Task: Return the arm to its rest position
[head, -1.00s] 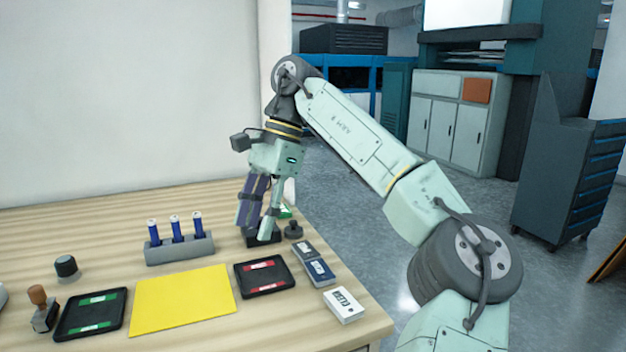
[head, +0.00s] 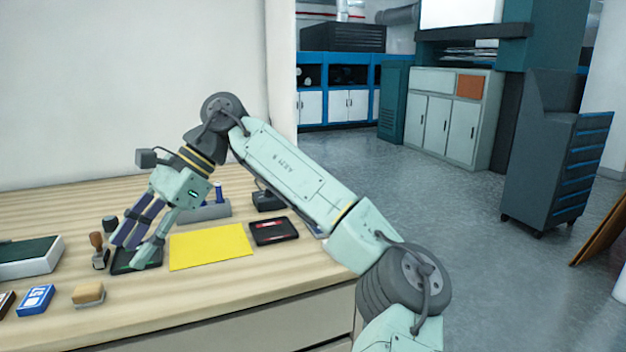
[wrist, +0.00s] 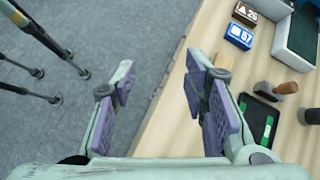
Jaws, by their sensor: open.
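My gripper (head: 131,251) hangs from my arm above the left part of the wooden table (head: 220,290) in the head view. Its fingers partly hide a black tray with green labels (head: 150,258). In the wrist view my gripper (wrist: 160,98) has its two purple-padded fingers spread wide with nothing between them. The table's front edge and the grey floor (wrist: 90,25) lie below the gap. The black tray (wrist: 258,122) shows to the right of the fingers there.
A yellow sheet (head: 211,247), a black tray with red labels (head: 274,231) and a partly hidden tube rack (head: 208,212) lie right of my gripper. A wooden-handled stamp (head: 98,250) and blue box (head: 36,299) are left. Floor right of the table is open, before a tool cabinet (head: 555,170).

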